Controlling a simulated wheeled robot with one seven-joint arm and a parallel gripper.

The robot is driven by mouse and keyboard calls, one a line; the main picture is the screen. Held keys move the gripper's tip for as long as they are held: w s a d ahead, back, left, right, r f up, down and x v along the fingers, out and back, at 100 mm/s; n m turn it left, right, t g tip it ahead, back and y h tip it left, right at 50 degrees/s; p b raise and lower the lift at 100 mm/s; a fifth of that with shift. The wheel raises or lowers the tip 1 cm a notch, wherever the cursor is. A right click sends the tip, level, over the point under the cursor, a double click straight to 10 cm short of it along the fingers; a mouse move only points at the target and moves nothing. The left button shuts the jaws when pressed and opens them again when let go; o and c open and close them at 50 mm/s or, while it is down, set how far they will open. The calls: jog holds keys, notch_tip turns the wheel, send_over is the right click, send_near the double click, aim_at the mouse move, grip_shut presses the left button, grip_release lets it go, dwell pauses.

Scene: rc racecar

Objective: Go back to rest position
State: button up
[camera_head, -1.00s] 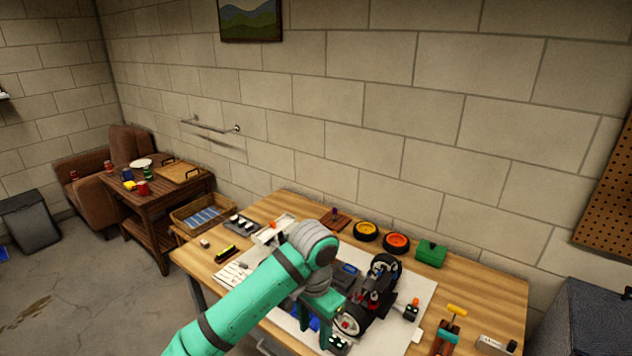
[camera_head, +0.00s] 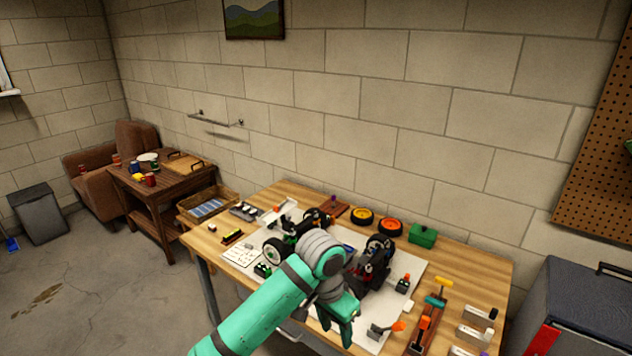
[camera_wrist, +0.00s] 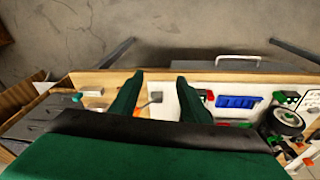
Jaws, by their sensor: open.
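My gripper (camera_head: 337,330) is open and empty. It is over the front part of the workbench (camera_head: 470,262), in front of the racecar chassis (camera_head: 372,272). In the wrist view my gripper's two green fingers (camera_wrist: 160,78) stand apart, with bench edge and floor beyond them. The chassis, dark with black wheels, sits on a white mat (camera_head: 412,268). My arm hides part of the mat and the chassis. A wheel (camera_wrist: 288,121) and a blue part (camera_wrist: 238,102) show at the right of the wrist view.
Yellow-rimmed (camera_head: 361,215) and orange-rimmed (camera_head: 390,226) tyres and a green box (camera_head: 422,235) lie along the back of the bench. Tools (camera_head: 425,325) lie at its right. A dark cabinet (camera_head: 590,305) stands to the right. Open floor (camera_head: 110,300) lies to the left.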

jog(key=d+f+n+t+h, duration=0.1)
jog(key=d+n+t+h, duration=0.55)
jog(key=d, duration=1.55)
jog(key=s+a+f+n+t+y, duration=0.2)
jog(key=s+a+f+n+t, duration=0.15)
jog(key=s+a+f, duration=0.45)
jog(key=s+a+f+n+t+y, duration=0.35)
jog(key=s+a+f, duration=0.2)
jog(key=s, duration=0.45)
jog(key=s+a+r+m+y, duration=0.1)
jog(key=s+a+r+m, duration=0.1)
jog(key=s+a, duration=0.4)
jog(key=s+a+r+m+t+y, duration=0.1)
jog(key=s+a, duration=0.6)
jog(key=s, duration=0.7)
jog(key=shift+r+m+y, duration=0.3)
jog(key=shift+r+m, duration=0.1)
jog(key=shift+m, duration=0.25)
jog(key=shift+s, duration=0.1)
